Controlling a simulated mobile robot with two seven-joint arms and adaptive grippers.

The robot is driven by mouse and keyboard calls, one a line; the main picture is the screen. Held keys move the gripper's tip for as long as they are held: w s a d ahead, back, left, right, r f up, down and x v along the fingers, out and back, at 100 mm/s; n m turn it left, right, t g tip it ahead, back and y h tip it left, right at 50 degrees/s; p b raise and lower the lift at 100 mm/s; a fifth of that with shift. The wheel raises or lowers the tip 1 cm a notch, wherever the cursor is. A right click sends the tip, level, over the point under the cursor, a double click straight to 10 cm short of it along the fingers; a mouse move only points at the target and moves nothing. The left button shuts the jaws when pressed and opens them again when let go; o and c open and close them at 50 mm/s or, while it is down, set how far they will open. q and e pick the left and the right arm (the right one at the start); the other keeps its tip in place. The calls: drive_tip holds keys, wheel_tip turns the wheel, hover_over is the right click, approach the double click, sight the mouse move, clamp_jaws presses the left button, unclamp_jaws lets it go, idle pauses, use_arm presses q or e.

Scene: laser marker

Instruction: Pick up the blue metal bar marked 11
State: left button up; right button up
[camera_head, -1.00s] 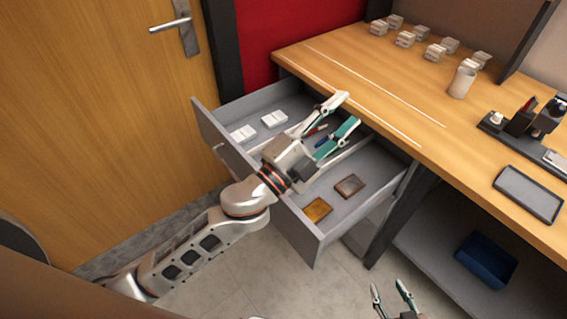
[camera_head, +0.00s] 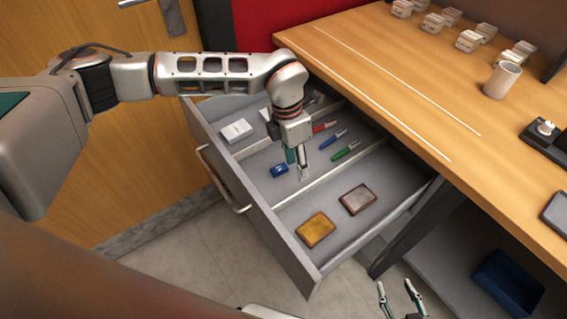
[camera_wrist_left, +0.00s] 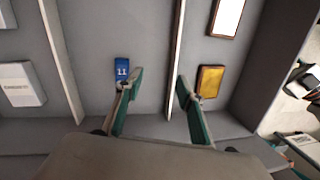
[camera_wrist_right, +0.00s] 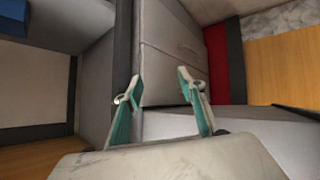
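The small blue metal bar (camera_head: 279,170) lies in the middle compartment of the open drawer. In the left wrist view the bar (camera_wrist_left: 122,70) shows a white 11, just beyond the left fingertip. My left gripper (camera_head: 297,168) points down into that compartment, to the right of the bar in the head view. It is open and empty in the left wrist view (camera_wrist_left: 160,82), its fingers on either side of a divider in that picture. My right gripper (camera_wrist_right: 160,88) is open and empty, low at the bottom of the head view (camera_head: 397,290), far from the bar.
The middle compartment also holds red (camera_head: 324,127), blue (camera_head: 333,139) and green (camera_head: 346,151) pens. A divider (camera_head: 325,178) separates it from the compartment with a yellow plate (camera_head: 316,229) and a brown plate (camera_head: 357,199). White boxes (camera_head: 236,131) lie at the left. The desk (camera_head: 400,70) overhangs the drawer's back.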

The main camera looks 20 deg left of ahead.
use_arm(q)
drive_tip(key=y, duration=0.2)
hover_over(279, 168)
drive_tip(key=shift+s+d+r+n+t, duration=0.2)
drive_tip(key=shift+d+n+t, duration=0.1)
drive_tip(key=shift+d, duration=0.15)
drive_tip(key=shift+w+a+f+b, duration=0.15)
drive_tip(key=shift+a+f+b, duration=0.15)
drive_tip(key=shift+f, duration=1.05)
wheel_tip(279, 168, down, 4)
drive_tip(key=shift+a+f+b, duration=0.1)
drive_tip(key=shift+f+b, duration=0.05)
drive_tip(key=shift+b, duration=0.45)
drive_tip(key=shift+f, duration=0.3)
drive_tip(key=shift+r, duration=0.1)
clamp_jaws()
